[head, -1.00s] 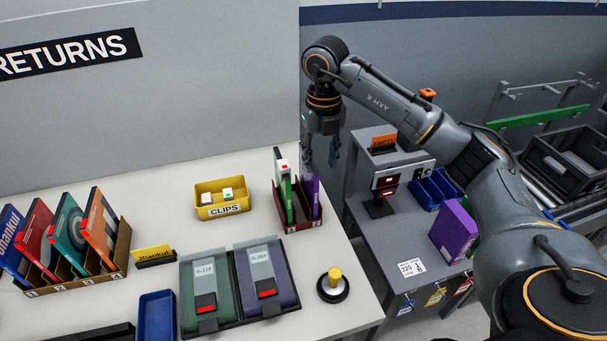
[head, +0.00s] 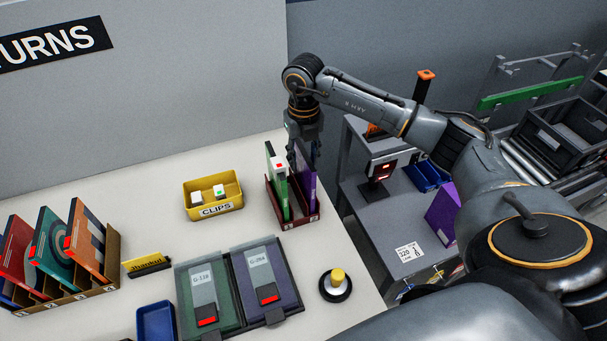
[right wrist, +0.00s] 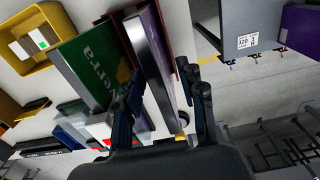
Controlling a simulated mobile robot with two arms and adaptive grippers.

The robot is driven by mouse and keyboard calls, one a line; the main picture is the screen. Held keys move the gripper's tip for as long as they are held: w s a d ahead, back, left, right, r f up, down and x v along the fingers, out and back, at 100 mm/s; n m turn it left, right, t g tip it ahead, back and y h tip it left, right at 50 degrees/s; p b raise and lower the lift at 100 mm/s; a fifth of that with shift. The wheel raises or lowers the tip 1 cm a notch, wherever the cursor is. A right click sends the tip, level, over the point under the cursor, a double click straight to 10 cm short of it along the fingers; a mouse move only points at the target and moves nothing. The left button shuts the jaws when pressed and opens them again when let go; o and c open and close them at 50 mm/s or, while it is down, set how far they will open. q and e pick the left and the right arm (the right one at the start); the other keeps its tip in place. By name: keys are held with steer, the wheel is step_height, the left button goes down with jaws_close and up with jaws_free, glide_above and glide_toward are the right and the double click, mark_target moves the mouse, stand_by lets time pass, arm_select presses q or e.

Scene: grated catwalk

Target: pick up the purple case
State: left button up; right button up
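The purple case (head: 308,180) stands upright in a small dark red rack (head: 300,219), beside a green case (head: 278,180) with a white and red tag. My right gripper (head: 304,158) is at the top of the purple case, pointing down. In the right wrist view its fingers (right wrist: 165,95) are apart. The purple case (right wrist: 158,50) reaches into the space between them, with the green case (right wrist: 88,75) outside the left finger. I cannot tell whether either finger touches the purple case. My left gripper is not in view.
A yellow clips bin (head: 213,206) stands left of the rack. Two flat cases, green (head: 208,318) and purple (head: 267,300), lie in front, with a yellow-knobbed button (head: 336,282) nearby. Another purple item (head: 443,212) stands on the grey side table (head: 375,215).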

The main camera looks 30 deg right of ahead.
mark_target(304, 173)
steer(key=shift+w+f, duration=0.1)
steer(key=shift+f, duration=0.2)
steer(key=f+p, duration=0.3)
steer(key=f, duration=0.1)
steer(key=shift+s, duration=0.25)
steer(key=shift+f, duration=0.35)
steer(key=shift+w+f, duration=0.1)
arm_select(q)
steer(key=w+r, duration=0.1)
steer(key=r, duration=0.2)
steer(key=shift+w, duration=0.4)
arm_select(e)
jaws_close()
